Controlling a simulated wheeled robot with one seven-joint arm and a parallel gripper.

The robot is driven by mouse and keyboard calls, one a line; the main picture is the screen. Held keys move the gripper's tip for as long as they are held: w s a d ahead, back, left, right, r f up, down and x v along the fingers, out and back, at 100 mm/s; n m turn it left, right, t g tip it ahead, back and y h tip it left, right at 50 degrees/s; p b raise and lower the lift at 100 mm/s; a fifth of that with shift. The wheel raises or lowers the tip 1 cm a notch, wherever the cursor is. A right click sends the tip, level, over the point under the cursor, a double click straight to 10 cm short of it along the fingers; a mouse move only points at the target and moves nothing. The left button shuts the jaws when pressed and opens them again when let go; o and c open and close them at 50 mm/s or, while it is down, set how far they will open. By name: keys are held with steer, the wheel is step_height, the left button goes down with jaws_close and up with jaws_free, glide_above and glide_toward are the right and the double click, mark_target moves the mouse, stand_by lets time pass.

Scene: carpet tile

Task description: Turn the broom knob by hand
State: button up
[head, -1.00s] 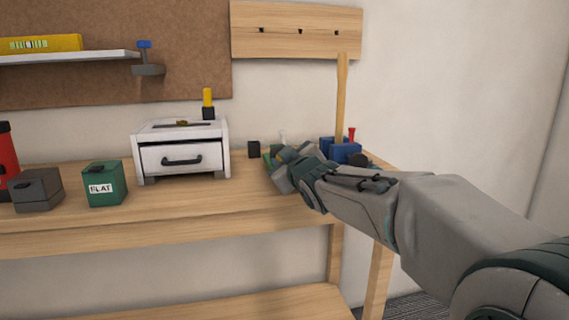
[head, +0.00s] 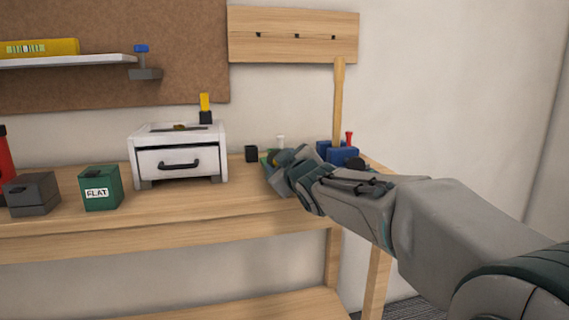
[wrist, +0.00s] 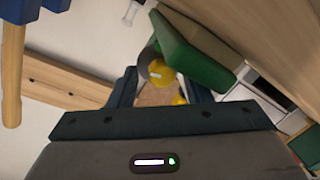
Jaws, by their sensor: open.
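In the wrist view a green block (wrist: 192,52) carries a round knob (wrist: 160,73) with a grey side and a yellow face. My gripper (wrist: 162,88) is open, with one dark finger on each side of the knob; whether either touches it I cannot tell. A second yellow spot shows lower between the fingers. In the head view my gripper (head: 275,172) is at the green block (head: 264,160) on the workbench and hides most of it.
A blue holder (head: 343,156) with a wooden handle (head: 339,100) and a red-topped item (head: 349,139) stands close behind my wrist. A small black block (head: 251,154), a white drawer box (head: 180,158) and a green FLAT box (head: 100,189) are to the left. Bench surface is clear in front.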

steer(key=shift+f, duration=0.15)
steer(key=m+p, duration=0.2)
steer(key=m, duration=0.1)
steer(key=shift+m+p, duration=0.3)
steer(key=shift+m, duration=0.1)
steer(key=m+p, duration=0.1)
steer(key=m, duration=0.1)
steer(key=shift+d+m+y, duration=0.1)
steer(key=shift+m+y, duration=0.2)
steer(key=shift+m, duration=0.1)
steer(key=shift+s+m+t, duration=0.1)
steer(key=shift+m+t, duration=0.2)
steer(key=shift+m, duration=0.2)
steer(key=s+d+r+m+g+h+p, duration=0.2)
steer(key=s+d+g+h+p, duration=0.2)
steer(key=s+d+p, duration=0.5)
steer(key=s+d+r+m+g+h+p, duration=0.2)
steer(key=s+d+g+h+p, duration=0.2)
steer(key=s+d+p, duration=0.5)
steer(key=shift+s+r+g+p, duration=0.15)
steer(key=shift+s+g+p, duration=0.95)
steer(key=shift+s+p, duration=2.65)
steer(key=shift+s+d, duration=0.1)
steer(key=shift+s, duration=0.15)
